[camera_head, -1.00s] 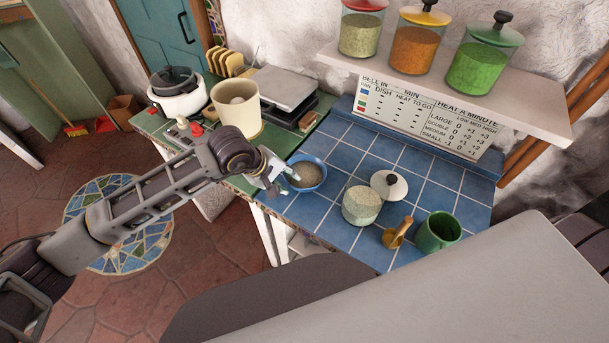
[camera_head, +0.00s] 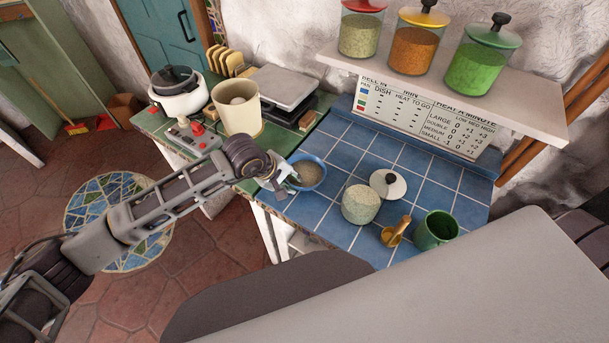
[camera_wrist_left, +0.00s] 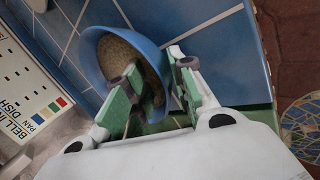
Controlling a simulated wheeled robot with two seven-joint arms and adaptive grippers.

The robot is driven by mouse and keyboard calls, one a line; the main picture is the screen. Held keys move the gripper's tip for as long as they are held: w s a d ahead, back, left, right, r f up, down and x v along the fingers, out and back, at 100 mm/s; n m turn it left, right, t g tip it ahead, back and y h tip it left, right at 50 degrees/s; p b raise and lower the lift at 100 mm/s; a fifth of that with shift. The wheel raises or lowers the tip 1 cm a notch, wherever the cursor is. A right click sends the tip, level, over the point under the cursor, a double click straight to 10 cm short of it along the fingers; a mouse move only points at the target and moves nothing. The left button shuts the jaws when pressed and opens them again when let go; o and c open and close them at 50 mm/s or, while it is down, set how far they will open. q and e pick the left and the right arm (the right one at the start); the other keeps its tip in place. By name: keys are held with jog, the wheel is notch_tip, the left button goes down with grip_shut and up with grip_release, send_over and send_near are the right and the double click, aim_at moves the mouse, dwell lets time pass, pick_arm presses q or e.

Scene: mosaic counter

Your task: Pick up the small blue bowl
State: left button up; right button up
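The small blue bowl (camera_head: 321,182) stands on the blue tiled counter near its left end and holds grainy, brownish contents. It also shows in the left wrist view (camera_wrist_left: 92,62). My left gripper (camera_head: 281,182) is at the bowl's near left side. In the left wrist view, the left gripper (camera_wrist_left: 160,82) has its green-padded fingers apart, one over the bowl's inside and the other outside, with the rim between them. I cannot tell whether either finger touches the rim. My right gripper is not in view.
A lidless jar (camera_head: 361,206), a white lid (camera_head: 389,184), a wooden-brass tool (camera_head: 396,232) and a green mug (camera_head: 437,230) stand right of the bowl. A cream canister (camera_head: 237,112) and a scale (camera_head: 283,86) stand behind. A shelf (camera_head: 470,97) with jars overhangs the back.

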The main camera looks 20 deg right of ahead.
pick_arm(q)
grip_shut()
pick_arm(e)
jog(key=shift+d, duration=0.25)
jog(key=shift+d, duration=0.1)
pick_arm(q)
jog(key=shift+r, duration=0.15)
notch_tip(320, 180, up, 8)
jog(key=shift+r+b, duration=0.1)
jog(key=shift+b, duration=0.8)
jog(key=shift+r, duration=0.85)
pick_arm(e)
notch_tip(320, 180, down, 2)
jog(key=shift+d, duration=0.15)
